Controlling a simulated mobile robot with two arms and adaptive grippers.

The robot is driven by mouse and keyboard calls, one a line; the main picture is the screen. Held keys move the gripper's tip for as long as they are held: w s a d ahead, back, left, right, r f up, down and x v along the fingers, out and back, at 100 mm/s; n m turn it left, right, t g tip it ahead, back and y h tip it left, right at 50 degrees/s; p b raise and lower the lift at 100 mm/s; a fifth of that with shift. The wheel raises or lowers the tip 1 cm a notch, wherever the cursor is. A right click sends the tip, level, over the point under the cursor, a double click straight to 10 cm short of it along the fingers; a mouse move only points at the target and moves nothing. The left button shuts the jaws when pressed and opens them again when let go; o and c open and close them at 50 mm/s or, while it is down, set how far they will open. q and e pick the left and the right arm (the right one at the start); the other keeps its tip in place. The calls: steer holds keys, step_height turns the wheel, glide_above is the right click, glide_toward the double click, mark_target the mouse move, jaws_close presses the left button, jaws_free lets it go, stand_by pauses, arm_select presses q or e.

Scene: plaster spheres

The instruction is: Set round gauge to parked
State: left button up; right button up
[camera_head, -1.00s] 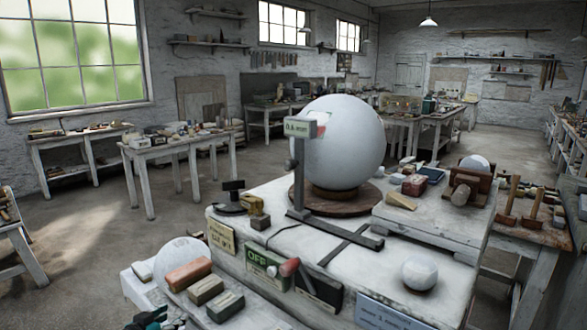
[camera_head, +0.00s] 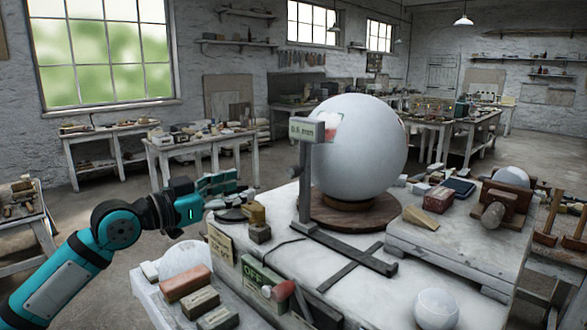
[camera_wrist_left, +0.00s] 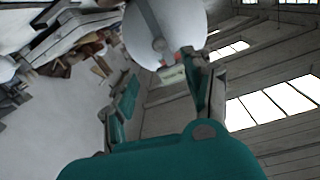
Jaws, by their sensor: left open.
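The gauge (camera_head: 307,131) is a grey post on a flat cross-shaped base, with a small green display box on top that seems to read 0.6 mm. It stands on the white bench right beside the large white sphere (camera_head: 365,150). My left gripper (camera_head: 232,184) is open, left of the gauge post and apart from it, above the bench's left end. In the left wrist view my left gripper's two teal fingers (camera_wrist_left: 163,82) are spread, with the sphere (camera_wrist_left: 180,30) and the gauge post (camera_wrist_left: 150,22) beyond them. My right gripper is not in view.
A red-knobbed lever (camera_head: 284,290) sits by a green OFF plate (camera_head: 256,279) on the bench front. A dark stand (camera_head: 233,214) and small blocks (camera_head: 258,222) lie below my left gripper. A small sphere (camera_head: 437,309) rests front right. Bricks (camera_head: 186,283) lie lower left.

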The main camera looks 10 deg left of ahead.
arm_select(q)
steer(key=p, duration=0.2)
glide_toward(288, 174)
steer(key=x, duration=0.3)
steer(key=p+x, duration=0.1)
steer(key=x, duration=0.2)
steer(key=p+x, duration=0.1)
steer(key=x, duration=0.2)
steer(key=shift+w+d+r, duration=0.2)
steer(key=shift+w+d, duration=0.05)
steer(key=shift+w, duration=0.05)
steer(key=shift+w+d+f+p, duration=0.1)
steer(key=shift+w+d+p, duration=0.2)
steer(key=shift+w+d, duration=0.15)
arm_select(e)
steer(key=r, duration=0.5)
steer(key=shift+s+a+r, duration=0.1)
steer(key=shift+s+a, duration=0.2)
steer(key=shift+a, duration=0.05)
arm_select(q)
steer(key=shift+a, duration=0.1)
steer(key=shift+c, duration=0.6)
jaws_close()
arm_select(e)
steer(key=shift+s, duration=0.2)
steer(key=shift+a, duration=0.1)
